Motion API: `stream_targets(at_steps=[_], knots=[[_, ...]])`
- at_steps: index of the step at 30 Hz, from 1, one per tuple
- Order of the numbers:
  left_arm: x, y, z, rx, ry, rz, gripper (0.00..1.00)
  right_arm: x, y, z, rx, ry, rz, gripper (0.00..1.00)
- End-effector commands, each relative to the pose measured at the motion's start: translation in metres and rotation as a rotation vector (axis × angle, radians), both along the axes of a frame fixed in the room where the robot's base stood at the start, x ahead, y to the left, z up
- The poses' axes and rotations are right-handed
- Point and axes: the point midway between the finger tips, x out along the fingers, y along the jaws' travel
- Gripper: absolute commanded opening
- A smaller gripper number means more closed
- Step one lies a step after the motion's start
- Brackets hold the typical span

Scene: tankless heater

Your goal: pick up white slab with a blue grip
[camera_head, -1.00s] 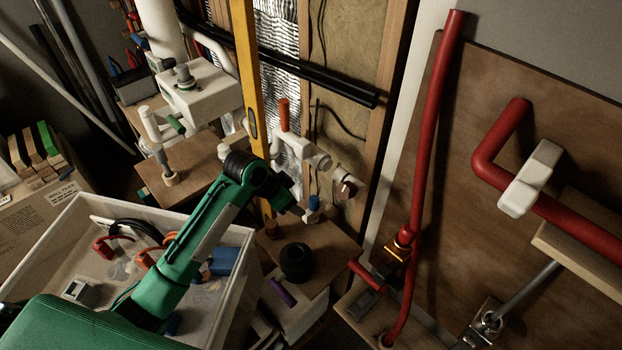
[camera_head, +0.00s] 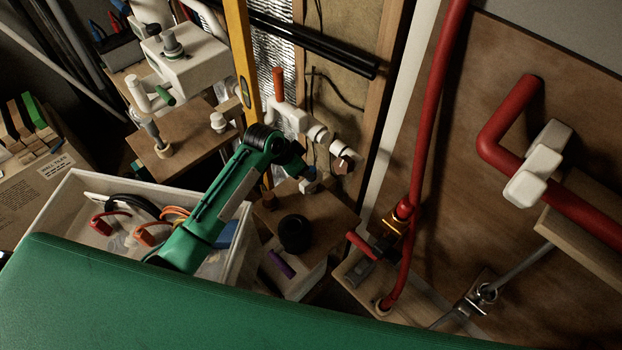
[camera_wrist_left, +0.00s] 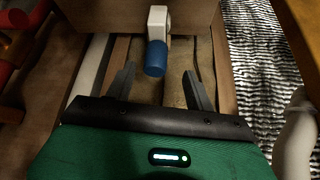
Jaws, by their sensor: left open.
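The white slab with a blue grip shows in the left wrist view, its white part (camera_wrist_left: 157,20) at the top centre and its blue cylindrical grip (camera_wrist_left: 155,58) pointing towards me. In the head view only a small pale and blue bit (camera_head: 311,187) shows at the back of a wooden block, partly hidden by my gripper. My left gripper (camera_wrist_left: 158,80) is open, with one finger on each side of the grip's near end in the picture and visible gaps on both sides. It does not appear to touch the grip. My right gripper is not in view.
A black ring-shaped object (camera_head: 294,233) sits on the wooden block (camera_head: 335,215) near the slab. White pipe fittings (camera_head: 290,118) and a yellow level (camera_head: 242,60) stand behind. A white bin (camera_head: 66,190) with cables lies under my left arm. Red pipes (camera_head: 440,110) run at right.

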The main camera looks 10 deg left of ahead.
Motion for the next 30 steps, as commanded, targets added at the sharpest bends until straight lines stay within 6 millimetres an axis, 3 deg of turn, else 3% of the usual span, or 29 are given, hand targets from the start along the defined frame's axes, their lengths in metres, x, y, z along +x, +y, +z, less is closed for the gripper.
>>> stream_targets(at_steps=[8, 13, 22, 23, 30], knots=[[0.008, -0.017, -0.022, -0.002, 0.004, 0.0, 0.54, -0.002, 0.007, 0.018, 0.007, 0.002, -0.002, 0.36], [0.014, -0.021, -0.039, 0.0, 0.002, 0.0, 0.54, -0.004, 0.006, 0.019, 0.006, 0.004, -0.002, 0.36], [0.016, -0.023, -0.043, -0.001, -0.001, 0.0, 0.54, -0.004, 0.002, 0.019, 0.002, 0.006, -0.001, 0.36], [0.016, -0.023, -0.043, -0.001, -0.001, 0.0, 0.52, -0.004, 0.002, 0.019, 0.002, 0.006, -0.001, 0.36], [0.016, -0.023, -0.043, 0.0, 0.0, 0.001, 0.05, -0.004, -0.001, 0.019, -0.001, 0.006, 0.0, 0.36]])
